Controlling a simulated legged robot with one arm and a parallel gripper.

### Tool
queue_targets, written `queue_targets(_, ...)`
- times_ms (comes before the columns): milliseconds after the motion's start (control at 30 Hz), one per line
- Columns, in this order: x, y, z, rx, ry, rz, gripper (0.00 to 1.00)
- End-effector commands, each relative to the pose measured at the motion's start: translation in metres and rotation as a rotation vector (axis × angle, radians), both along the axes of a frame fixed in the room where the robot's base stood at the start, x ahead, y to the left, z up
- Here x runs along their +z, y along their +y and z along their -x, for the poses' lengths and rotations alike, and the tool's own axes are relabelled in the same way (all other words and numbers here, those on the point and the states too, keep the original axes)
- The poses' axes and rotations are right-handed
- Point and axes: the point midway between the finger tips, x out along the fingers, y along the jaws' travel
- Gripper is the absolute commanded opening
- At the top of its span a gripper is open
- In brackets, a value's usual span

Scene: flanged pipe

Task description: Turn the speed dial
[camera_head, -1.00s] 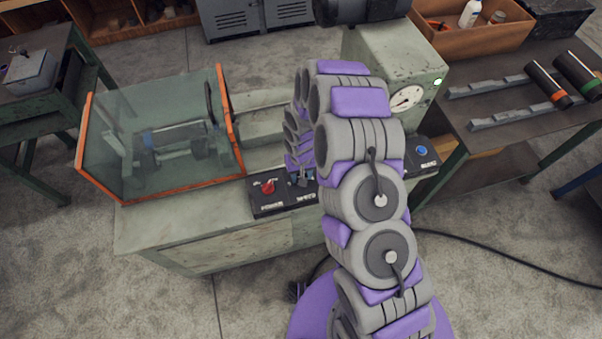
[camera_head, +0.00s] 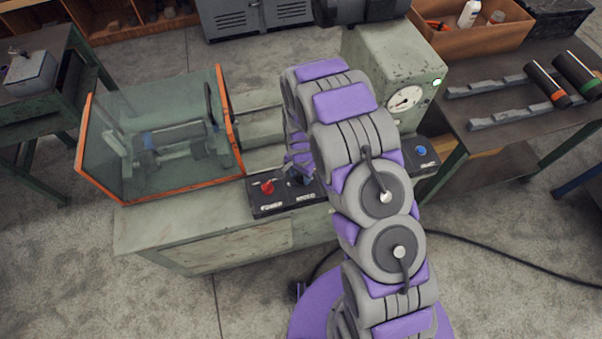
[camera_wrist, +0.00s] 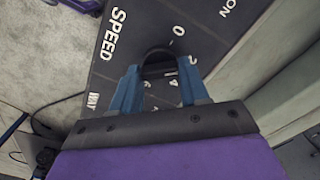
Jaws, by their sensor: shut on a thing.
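The speed dial (camera_wrist: 158,62) is a dark round knob on the black control panel (camera_wrist: 115,55), beside the white "SPEED" label and a ring of numbers. In the wrist view my gripper (camera_wrist: 158,78) has its two blue fingers on either side of the dial, shut on it. The fingers hide part of the dial and some numbers. In the head view my gripper (camera_head: 300,172) is small at the panel's right part, and my arm partly covers it.
A red power knob (camera_head: 268,187) sits left of the dial. A blue button (camera_head: 421,150) is on a separate box to the right. A clear guard with an orange frame (camera_head: 165,135) encloses the machine's left side.

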Motion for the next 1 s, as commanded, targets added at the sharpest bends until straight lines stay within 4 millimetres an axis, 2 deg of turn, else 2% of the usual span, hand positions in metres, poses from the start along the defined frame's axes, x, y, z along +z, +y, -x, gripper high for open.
queue_targets(1000, 0.0004, 0.0011, -0.0009, -0.943, -0.001, 0.001, 0.14)
